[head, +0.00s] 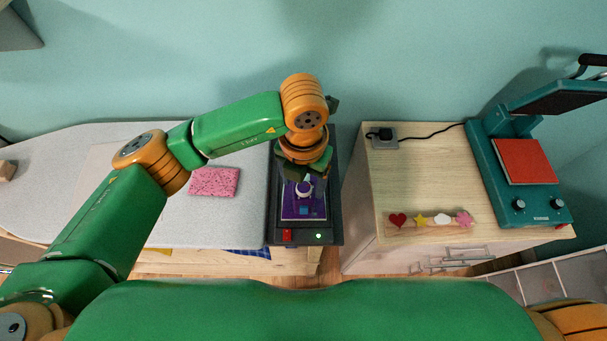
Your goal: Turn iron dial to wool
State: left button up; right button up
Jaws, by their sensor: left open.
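A purple iron-like unit (290,212) with a pale round dial (304,188) sits on a dark stand (333,215) at the right end of the ironing board. The stand has a red switch (287,235) and a lit green lamp (318,236) on its front. My left gripper (304,176) points down over the unit and is open, just above or around the dial; I cannot tell whether it touches. The gripper and wrist hide the back of the unit. The dial's markings are too small to read. My right gripper is out of view.
A pink speckled cloth (214,181) lies on the grey ironing board (230,223). A wooden cabinet (400,170) to the right bears a row of small shapes (432,221), a plugged socket (383,138) and a teal heat press (490,160) with a red pad. A gap separates stand and cabinet.

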pick_arm(q)
jog(key=shift+w+f, duration=0.15)
jog(key=shift+f, duration=0.25)
jog(key=shift+w+d+f, duration=0.1)
jog(key=shift+w+f, duration=0.1)
jog(key=shift+w, duration=0.05)
jog(key=shift+s, duration=0.15)
grip_shut()
jog(key=shift+f+b, duration=0.1)
jog(key=shift+b, duration=0.4)
jog(key=m+b, duration=0.8)
jog(key=b, duration=0.2)
jog(key=shift+f+m, duration=0.1)
jog(key=shift+m, duration=0.3)
jog(key=shift+m+b, duration=1)
jog(key=shift+m, duration=0.2)
jog(key=shift+r+m+b, duration=0.2)
jog(key=shift+m+b, duration=0.35)
jog(key=shift+m, duration=0.65)
